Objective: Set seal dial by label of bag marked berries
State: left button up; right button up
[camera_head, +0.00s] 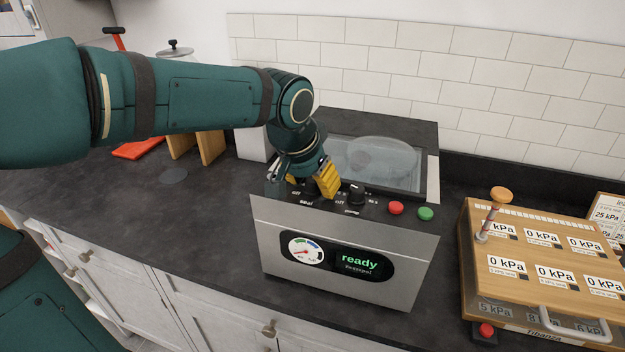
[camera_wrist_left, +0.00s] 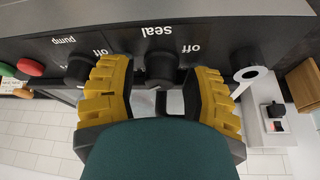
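The seal dial (camera_wrist_left: 160,68) is a dark knob on the sealing machine (camera_head: 283,221), above the label "seal" in the head view. My left gripper (camera_head: 310,187) points down at it and mostly hides it there. In the left wrist view the two yellow fingers of my left gripper (camera_wrist_left: 163,72) stand open, one on each side of the seal dial, with a visible gap on both sides. "off" is printed beside the dial. The machine's display (camera_head: 343,258) reads "ready". I see no bag marked berries. My right gripper is out of view.
The pump dial (camera_head: 356,193) sits right of the seal dial, then a red button (camera_head: 396,208) and a green button (camera_head: 426,214). A glass lid (camera_head: 375,160) lies behind. A wooden box (camera_head: 544,256) with several kPa labels and an upright orange-knobbed lever stands on the right.

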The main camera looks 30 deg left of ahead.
pick_arm(q)
grip_shut()
jog(key=shift+m+h+p, duration=0.3)
jog(key=shift+m+p, duration=0.05)
jog(key=shift+m, duration=0.45)
jog(key=shift+o, duration=1.9)
grip_release()
